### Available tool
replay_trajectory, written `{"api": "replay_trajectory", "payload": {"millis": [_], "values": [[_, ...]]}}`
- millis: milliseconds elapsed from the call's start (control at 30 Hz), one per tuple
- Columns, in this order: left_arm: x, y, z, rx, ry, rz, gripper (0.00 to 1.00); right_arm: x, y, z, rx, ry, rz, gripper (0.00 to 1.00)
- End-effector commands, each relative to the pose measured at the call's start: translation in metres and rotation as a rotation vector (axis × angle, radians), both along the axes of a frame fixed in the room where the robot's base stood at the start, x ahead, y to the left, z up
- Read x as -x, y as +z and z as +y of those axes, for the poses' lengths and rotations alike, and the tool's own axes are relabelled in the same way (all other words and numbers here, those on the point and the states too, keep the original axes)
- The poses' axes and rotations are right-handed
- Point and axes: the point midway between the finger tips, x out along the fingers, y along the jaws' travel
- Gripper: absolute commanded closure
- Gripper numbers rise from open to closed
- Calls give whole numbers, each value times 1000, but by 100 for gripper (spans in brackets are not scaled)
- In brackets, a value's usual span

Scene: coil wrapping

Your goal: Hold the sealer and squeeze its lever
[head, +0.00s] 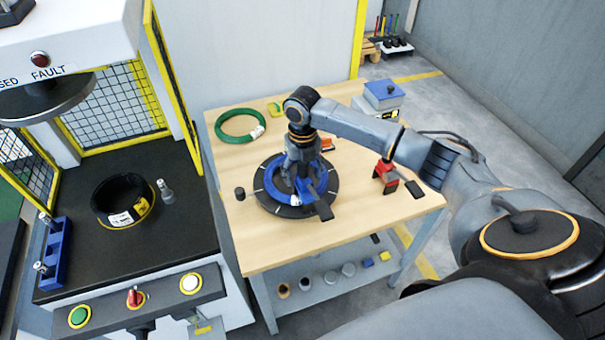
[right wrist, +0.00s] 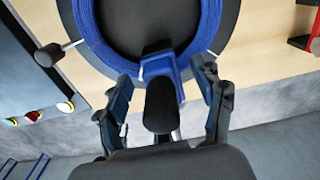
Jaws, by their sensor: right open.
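A blue tool with black handles, apparently the sealer (head: 312,190), sits at the near right edge of the blue coil (head: 272,186) on the black turntable (head: 263,202). My right gripper (head: 300,170) is above it, partly hiding it. In the right wrist view, the right gripper (right wrist: 165,85) is open, with one finger on each side of the sealer's black handle (right wrist: 160,105). The sealer's blue body (right wrist: 178,72) reaches up to the coil (right wrist: 148,68). Gaps show between fingers and handle. My left gripper is out of view.
A red tool (head: 388,175) stands to the right on the wooden table (head: 350,219). A green coil (head: 240,125) lies at the back left, and a blue-topped box (head: 383,95) at the back right. A black machine (head: 125,200) with yellow guards stands left.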

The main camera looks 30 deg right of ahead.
Motion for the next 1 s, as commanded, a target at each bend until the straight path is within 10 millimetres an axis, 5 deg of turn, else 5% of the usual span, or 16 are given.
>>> {"api": "replay_trajectory", "payload": {"millis": [133,500,833,1000], "values": [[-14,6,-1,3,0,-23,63,0,-13,0,1,0,0,32],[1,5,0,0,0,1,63,0,-19,0,0,0,-1,32],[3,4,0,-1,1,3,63,0,-18,0,0,0,-2,99],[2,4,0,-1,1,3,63,0,-18,0,0,0,-2,100]]}}
